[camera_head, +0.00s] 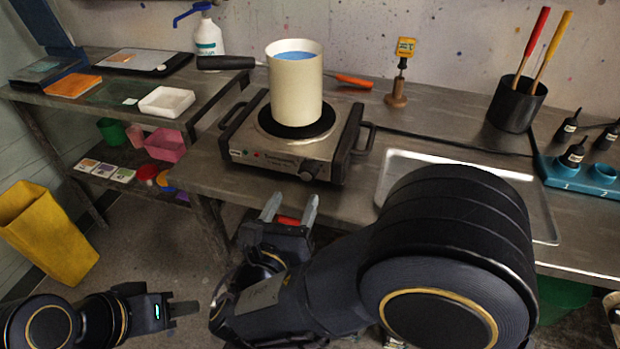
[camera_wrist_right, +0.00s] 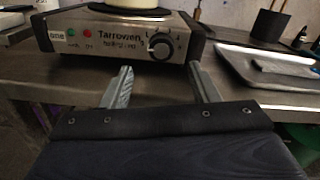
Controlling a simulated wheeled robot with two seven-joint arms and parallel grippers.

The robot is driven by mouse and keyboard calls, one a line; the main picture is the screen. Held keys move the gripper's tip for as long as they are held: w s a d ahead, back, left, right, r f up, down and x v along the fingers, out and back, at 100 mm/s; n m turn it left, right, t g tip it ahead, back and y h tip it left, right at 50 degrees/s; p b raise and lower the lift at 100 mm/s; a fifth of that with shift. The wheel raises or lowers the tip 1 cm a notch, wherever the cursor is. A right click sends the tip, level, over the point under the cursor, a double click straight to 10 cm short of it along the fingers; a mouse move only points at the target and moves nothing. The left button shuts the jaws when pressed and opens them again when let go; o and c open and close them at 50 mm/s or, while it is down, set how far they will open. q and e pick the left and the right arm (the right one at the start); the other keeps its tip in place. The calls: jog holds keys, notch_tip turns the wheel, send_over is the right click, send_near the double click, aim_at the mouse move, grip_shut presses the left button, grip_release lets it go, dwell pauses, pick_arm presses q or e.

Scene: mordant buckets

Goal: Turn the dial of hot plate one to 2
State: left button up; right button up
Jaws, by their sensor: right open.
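Hot plate one (camera_head: 280,150) is a steel box with dark side handles on the bench. It also shows in the right wrist view (camera_wrist_right: 110,38), with a label reading "one", a green and a red light. Its dial (camera_head: 309,170) is a round knob at the front's right; it shows in the wrist view (camera_wrist_right: 160,46) with marks around it. My right gripper (camera_head: 291,208) is open and empty, in front of the hot plate and apart from the dial; it also shows in the wrist view (camera_wrist_right: 161,85). My left gripper (camera_head: 185,308) is low at the left; its jaw opening is unclear.
A cream pot (camera_head: 295,95) with blue liquid stands on the hot plate. A metal tray (camera_head: 540,215) lies to the right, partly behind my right arm. A yellow bin (camera_head: 45,235) stands on the floor at left. The bench edge runs just beyond my right gripper.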

aim_at(305, 177)
jog(key=x, duration=0.7)
jog(key=shift+d, duration=0.1)
jog(key=shift+c, duration=0.4)
jog(key=c, duration=0.9)
jog(key=shift+f+m+b, duration=0.25)
jog(key=shift+m+b, duration=0.75)
jog(key=shift+b, duration=0.15)
jog(key=m+b, duration=0.9)
jog(key=b, duration=0.2)
jog(key=shift+f+m, duration=0.1)
jog(key=shift+m, duration=0.2)
jog(key=shift+r+m+b, duration=0.25)
jog(key=shift+m+b, duration=1.15)
jog(key=shift+b, duration=0.2)
